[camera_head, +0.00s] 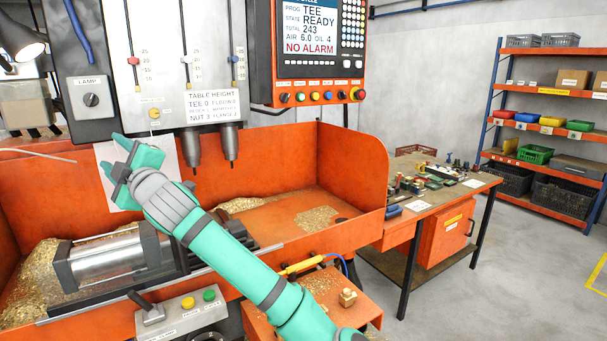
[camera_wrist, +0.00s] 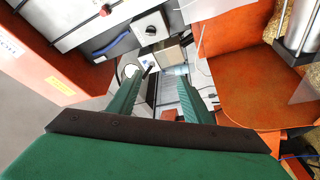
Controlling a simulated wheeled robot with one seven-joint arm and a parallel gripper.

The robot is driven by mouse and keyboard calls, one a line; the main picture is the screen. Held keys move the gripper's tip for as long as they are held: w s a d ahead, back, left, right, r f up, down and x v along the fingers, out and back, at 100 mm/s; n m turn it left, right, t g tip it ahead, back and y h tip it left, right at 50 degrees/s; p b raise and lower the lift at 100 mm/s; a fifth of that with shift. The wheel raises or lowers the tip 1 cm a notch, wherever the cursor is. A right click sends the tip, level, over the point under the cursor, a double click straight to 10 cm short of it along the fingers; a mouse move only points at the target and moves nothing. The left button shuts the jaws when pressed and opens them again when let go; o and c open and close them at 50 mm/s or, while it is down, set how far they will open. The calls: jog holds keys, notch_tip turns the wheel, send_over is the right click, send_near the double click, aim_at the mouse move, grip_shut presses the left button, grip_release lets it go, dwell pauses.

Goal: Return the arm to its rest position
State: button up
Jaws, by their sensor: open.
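My gripper (camera_head: 112,153) is raised over the orange chip tray of the drilling machine, in front of its back wall and left of the drill spindles (camera_head: 210,148). Its green fingers point up and to the left. In the wrist view my gripper (camera_wrist: 164,78) has its two fingers apart with nothing held between them. My teal arm reaches up from the lower right. A small brass part (camera_head: 347,298) sits on the orange ledge at the front, beside my arm.
The machine's clamp cylinder (camera_head: 110,258) lies below my gripper among brass chips. A control box (camera_head: 185,308) stands in front. The control panel (camera_head: 310,50) hangs above. A workbench (camera_head: 440,195) with small parts and a shelf rack (camera_head: 550,130) stand right. Open floor lies between.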

jog(key=s+d+f+m+t+h, duration=0.1)
jog(key=s+d+f+m+t, duration=0.15)
jog(key=d+f+m, duration=0.65)
jog(key=s+d+f+m+t+h, duration=0.1)
jog(key=s+f+m+t, duration=0.15)
jog(key=f, duration=1.25)
jog(key=s+d+f+m+t+h, duration=0.1)
jog(key=s+d+f+m+h, duration=0.4)
jog(key=f, duration=0.5)
jog(key=s+d+f+m+t+h, duration=0.1)
jog(key=s+d+f+m+h, duration=0.25)
jog(key=s+d+f, duration=0.6)
jog(key=s+d+f+m+g+h, duration=0.1)
jog(key=s+d+f+m+h, duration=0.1)
jog(key=s+d+f, duration=0.35)
jog(key=s+d+f+m+h, duration=0.1)
jog(key=s+d+f+h, duration=0.15)
jog(key=s+f, duration=0.55)
jog(key=s+d+g, duration=0.1)
jog(key=s+d, duration=0.2)
jog(key=s, duration=0.3)
jog(key=s+d+g, duration=0.1)
jog(key=s+d, duration=0.2)
jog(key=s, duration=0.4)
jog(key=s+d+g+h, duration=0.1)
jog(key=s+d, duration=0.2)
jog(key=s, duration=0.3)
jog(key=shift+s+r, duration=0.35)
jog(key=shift+r, duration=0.1)
jog(key=shift+c, duration=0.6)
